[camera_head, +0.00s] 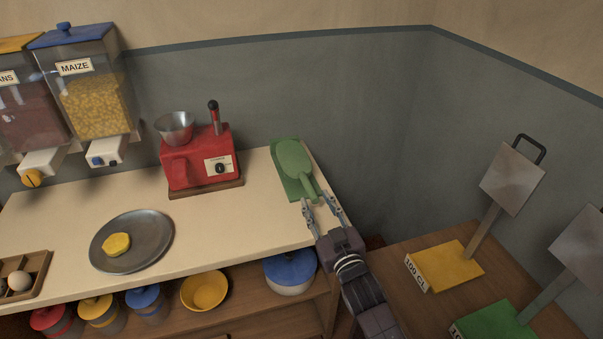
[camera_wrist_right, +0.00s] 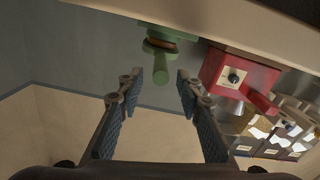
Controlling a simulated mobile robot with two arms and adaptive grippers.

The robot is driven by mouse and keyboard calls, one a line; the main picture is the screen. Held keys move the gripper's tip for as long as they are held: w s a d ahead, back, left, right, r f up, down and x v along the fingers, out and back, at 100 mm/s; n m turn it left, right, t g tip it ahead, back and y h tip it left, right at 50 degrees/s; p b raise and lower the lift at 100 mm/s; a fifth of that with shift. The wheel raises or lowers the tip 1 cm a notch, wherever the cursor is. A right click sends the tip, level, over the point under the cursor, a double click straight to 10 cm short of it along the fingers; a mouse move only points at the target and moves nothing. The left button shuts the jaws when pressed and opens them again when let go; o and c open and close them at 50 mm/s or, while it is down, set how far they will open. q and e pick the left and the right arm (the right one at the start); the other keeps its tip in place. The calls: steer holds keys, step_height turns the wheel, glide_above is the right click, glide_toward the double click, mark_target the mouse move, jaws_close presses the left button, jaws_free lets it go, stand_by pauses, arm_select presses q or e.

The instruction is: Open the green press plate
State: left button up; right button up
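The green press (camera_head: 293,160) sits at the right end of the cream counter, with a round top plate lying flat over a green base. Its handle (camera_head: 311,189) points toward the front edge. My right gripper (camera_head: 320,206) is open just in front of the handle. In the right wrist view, the handle (camera_wrist_right: 158,68) shows centred beyond the gap between the open fingers (camera_wrist_right: 160,78), with nothing gripped. A thin brown band shows between the press's green layers there. I cannot tell whether a finger touches the handle. My left gripper is not in view.
A red machine (camera_head: 198,160) with a metal bowl stands left of the press. A metal plate (camera_head: 155,247) holds a yellow lump (camera_head: 117,244). To the right, a lower wooden table bears yellow (camera_head: 447,268) and green (camera_head: 495,320) stands. Pots fill the shelf below.

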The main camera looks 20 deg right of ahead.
mark_target(308, 183)
steer(key=shift+w, duration=0.6)
steer(key=w, duration=0.3)
steer(key=shift+w+a+r, duration=0.1)
steer(key=shift+r, duration=0.15)
steer(key=shift+w+f, duration=0.2)
steer(key=shift+w, duration=1.05)
steer(key=shift+w+a, duration=0.1)
steer(key=shift+w, duration=0.45)
jaws_close()
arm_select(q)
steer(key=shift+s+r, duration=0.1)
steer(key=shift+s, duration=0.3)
